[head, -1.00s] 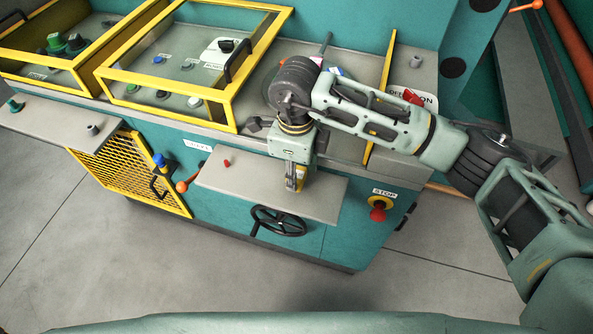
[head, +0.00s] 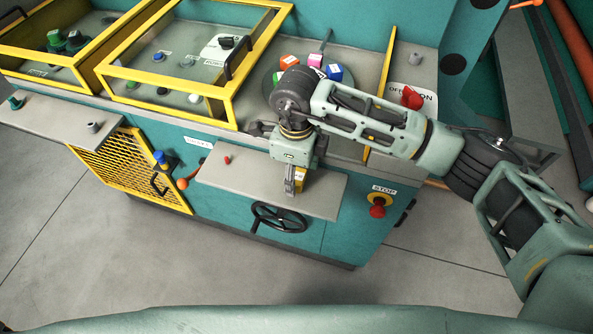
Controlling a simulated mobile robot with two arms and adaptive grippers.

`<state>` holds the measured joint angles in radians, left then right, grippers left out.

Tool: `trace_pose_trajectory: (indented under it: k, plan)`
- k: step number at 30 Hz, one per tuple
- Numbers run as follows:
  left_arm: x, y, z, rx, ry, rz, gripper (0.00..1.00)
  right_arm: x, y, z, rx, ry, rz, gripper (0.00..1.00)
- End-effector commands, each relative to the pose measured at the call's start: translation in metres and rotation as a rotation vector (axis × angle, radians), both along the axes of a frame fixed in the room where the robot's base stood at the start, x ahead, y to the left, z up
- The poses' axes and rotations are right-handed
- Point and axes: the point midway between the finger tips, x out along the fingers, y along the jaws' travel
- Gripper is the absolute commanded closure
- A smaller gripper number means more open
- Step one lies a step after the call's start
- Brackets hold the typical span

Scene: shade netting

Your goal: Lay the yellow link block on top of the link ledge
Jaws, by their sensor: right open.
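The yellow link block (head: 301,174) is at the right part of the grey ledge (head: 240,186) on the front of the teal machine. It is partly hidden behind my right gripper's finger and seems to rest on the ledge; contact beneath it is not clear. My right gripper (head: 291,186) points down over the ledge, open, with its fingers close beside the block. Whether they touch it cannot be told. My left gripper is not in view.
A dark round plate (head: 274,86) with several coloured blocks lies behind my right wrist. A red knob (head: 227,160) stands on the ledge's left part. A black handwheel (head: 279,218) and red stop button (head: 377,211) are below. A yellow-framed cover (head: 232,108) stands at left.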

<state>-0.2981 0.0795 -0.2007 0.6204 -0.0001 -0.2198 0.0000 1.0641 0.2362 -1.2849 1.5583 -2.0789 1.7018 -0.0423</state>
Motion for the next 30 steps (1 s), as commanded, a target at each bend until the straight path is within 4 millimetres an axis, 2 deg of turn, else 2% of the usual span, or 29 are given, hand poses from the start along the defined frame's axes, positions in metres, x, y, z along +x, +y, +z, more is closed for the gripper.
trace_pose_trajectory:
  k: [4, 7, 15, 21, 25, 30]
  plan:
    - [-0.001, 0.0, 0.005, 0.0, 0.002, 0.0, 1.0, 0.0, 0.0, 0.006, 0.0, 0.0, 0.0, 0.42]
    - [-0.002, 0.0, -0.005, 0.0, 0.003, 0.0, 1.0, 0.001, 0.001, 0.018, 0.003, -0.004, 0.0, 0.42]
    - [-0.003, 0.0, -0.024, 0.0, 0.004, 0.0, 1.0, 0.0, 0.001, 0.077, 0.001, -0.007, 0.002, 0.42]
    - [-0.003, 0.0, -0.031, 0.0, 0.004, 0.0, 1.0, 0.0, 0.0, 0.11, 0.0, -0.002, 0.0, 0.42]
    - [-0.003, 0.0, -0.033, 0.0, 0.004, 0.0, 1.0, -0.001, 0.0, 0.12, 0.001, -0.001, 0.0, 0.42]
    - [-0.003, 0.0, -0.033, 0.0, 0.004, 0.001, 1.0, -0.001, 0.0, 0.123, 0.0, 0.001, 0.0, 0.42]
